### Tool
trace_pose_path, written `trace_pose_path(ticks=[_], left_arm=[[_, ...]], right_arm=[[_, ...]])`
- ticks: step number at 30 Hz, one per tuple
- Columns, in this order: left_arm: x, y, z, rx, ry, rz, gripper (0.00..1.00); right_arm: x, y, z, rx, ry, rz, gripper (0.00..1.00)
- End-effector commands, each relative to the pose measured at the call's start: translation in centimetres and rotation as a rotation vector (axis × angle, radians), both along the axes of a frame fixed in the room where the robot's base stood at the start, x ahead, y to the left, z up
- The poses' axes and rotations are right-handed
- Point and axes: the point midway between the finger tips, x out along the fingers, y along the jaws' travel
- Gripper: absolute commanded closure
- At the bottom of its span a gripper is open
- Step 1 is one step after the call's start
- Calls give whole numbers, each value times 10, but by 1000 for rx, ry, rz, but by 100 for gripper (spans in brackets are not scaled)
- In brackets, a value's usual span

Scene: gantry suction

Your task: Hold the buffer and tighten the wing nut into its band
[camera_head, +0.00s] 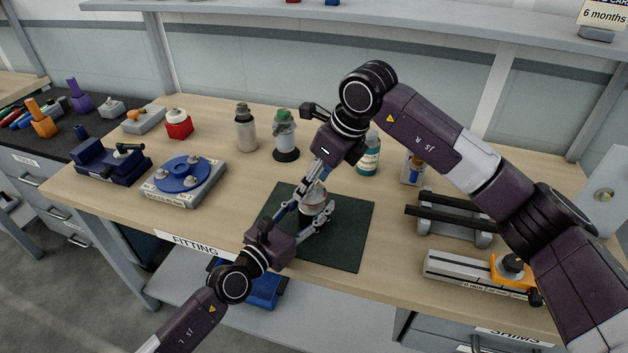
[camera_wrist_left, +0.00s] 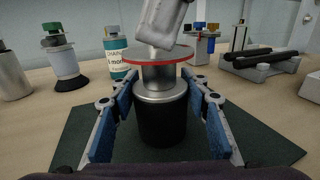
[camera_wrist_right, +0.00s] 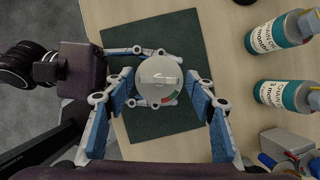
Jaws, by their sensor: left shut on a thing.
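The buffer (camera_wrist_left: 162,115), a silver and black cylinder with a red-rimmed disc on top, stands upright on a dark green mat. My left gripper (camera_head: 316,214) is shut on it from the side, blue pads on either side in the left wrist view (camera_wrist_left: 160,98). In the right wrist view the pale wing nut (camera_wrist_right: 160,78) lies across the round dial (camera_wrist_right: 160,93), which has a small green and red band (camera_wrist_right: 168,99) at its edge. My right gripper (camera_wrist_right: 160,80) is above, pointing down, its fingers apart on either side of the dial.
Behind stand a grey bottle (camera_head: 246,130), a green-capped bottle (camera_head: 285,138) and a teal-labelled bottle (camera_head: 368,158). A black-railed rack (camera_head: 450,218) and a gauge block (camera_head: 465,273) are at right. A blue turntable (camera_head: 185,175) is at left. The mat (camera_head: 350,235) is otherwise clear.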

Motion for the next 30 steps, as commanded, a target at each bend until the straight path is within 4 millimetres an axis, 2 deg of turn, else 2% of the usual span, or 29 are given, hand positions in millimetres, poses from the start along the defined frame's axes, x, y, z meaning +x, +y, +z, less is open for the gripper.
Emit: trace_pose_path(ticks=[2, 9, 19, 30], left_arm=[[0, 1, -1, 1, 1, 1, 100], [0, 1, -1, 1, 1, 1, 100], [0, 1, -1, 1, 0, 1, 100], [0, 1, -1, 2, 1, 1, 100]], right_arm=[[0, 0, 0, 0, 0, 0, 60], [0, 0, 0, -1, -1, 0, 87], [0, 0, 1, -1, -2, -57, 87], [-1, 1, 1, -1, -3, -300, 87]])
